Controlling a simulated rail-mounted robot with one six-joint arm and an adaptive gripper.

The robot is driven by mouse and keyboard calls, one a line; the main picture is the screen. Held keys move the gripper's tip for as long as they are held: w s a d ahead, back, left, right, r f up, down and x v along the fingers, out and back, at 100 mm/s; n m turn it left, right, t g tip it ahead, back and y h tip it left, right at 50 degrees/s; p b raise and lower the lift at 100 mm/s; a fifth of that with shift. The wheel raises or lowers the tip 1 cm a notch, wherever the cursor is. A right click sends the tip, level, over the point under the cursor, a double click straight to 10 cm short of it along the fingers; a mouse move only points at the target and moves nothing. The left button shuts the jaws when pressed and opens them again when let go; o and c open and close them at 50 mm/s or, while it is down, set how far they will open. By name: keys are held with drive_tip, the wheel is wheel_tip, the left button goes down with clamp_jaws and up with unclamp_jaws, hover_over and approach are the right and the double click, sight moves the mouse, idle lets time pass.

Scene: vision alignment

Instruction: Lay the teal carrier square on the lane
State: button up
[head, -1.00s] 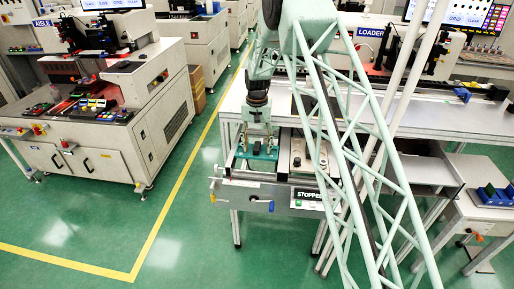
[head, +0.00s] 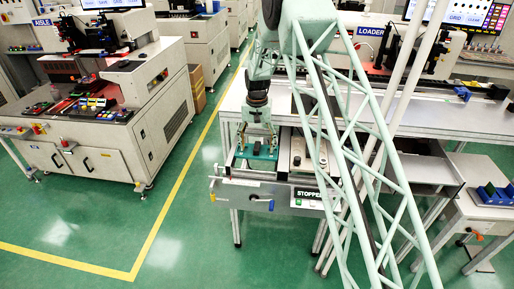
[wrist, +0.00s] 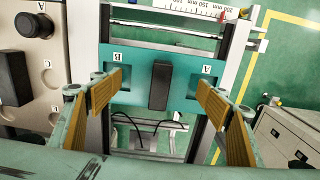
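The teal carrier (wrist: 180,60) is a flat plate with a black block (wrist: 158,85) standing at its middle and white marks A and B at its ends. It lies between the two pale rails of the lane (wrist: 226,85). In the head view the carrier (head: 262,155) shows below my gripper (head: 260,140). In the wrist view my gripper (wrist: 160,86) has its tan-padded fingers wide apart, one on each side of the black block and clear of it. The fingertips overlap the dark recesses near the carrier's ends; whether they touch is unclear.
A beige panel (wrist: 35,70) with a black knob stands left of the lane in the wrist view. A white scale (wrist: 190,8) lies at the top. A STOPPED sign (head: 307,194) is on the lane's front. Green floor is open to the left.

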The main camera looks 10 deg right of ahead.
idle(0.3)
wheel_tip(320, 180, up, 10)
drive_tip(key=shift+r, duration=1)
